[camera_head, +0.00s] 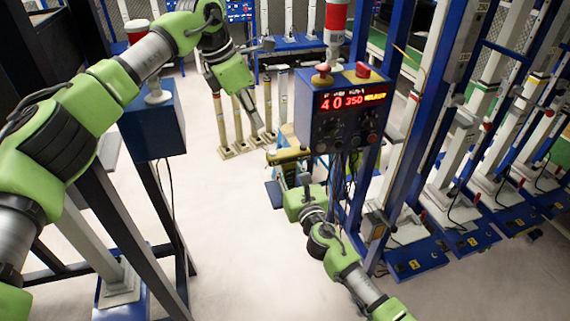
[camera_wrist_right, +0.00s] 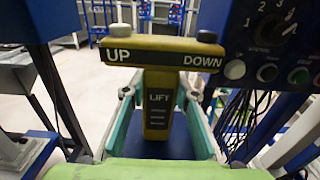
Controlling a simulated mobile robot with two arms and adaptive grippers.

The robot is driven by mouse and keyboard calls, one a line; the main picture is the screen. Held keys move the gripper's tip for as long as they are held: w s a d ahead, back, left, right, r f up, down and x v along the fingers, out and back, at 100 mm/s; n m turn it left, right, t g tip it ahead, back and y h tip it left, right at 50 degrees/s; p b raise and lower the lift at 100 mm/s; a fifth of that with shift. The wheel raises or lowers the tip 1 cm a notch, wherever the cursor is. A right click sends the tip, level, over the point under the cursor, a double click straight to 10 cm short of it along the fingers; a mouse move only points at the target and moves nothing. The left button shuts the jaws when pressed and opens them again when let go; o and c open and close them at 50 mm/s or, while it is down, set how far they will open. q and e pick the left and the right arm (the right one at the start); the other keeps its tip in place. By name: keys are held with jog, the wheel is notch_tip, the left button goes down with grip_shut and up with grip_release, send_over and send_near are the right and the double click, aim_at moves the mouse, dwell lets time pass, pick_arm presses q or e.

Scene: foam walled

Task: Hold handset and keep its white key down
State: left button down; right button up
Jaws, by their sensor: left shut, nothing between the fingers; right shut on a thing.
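The yellow handset (camera_wrist_right: 157,105) fills the middle of the right wrist view, its crossbar marked UP and DOWN and its stem marked LIFT. My right gripper (camera_wrist_right: 162,97) is shut on the stem, a finger on each side. In the head view the handset (camera_head: 287,155) shows as a small yellow shape just beyond my right gripper (camera_head: 304,180). My left gripper (camera_head: 257,120) is shut and empty, above and left of the handset, apart from it. Nothing visibly presses either key.
A blue control box (camera_head: 310,130) with a red display and red buttons stands above the handset, with cables hanging below. Blue-framed racks (camera_head: 450,205) line the right side. A blue box (camera_head: 152,125) on a dark frame stands left. The pale floor (camera_head: 225,230) between is clear.

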aim_at(271, 153)
pick_arm(q)
jog(key=d+m+t, duration=0.1)
jog(key=t, duration=0.1)
jog(key=d+r+m+t+h, duration=0.1)
jog(key=w+d+m+t, duration=0.1)
jog(key=t, duration=0.1)
jog(key=shift+d+r+t+h, duration=0.1)
jog(key=shift+r+t+h, duration=0.2)
jog(key=shift+r+h, duration=0.1)
jog(key=shift+f, duration=4.45)
jog(key=shift+f, duration=0.15)
jog(key=shift+f, duration=0.3)
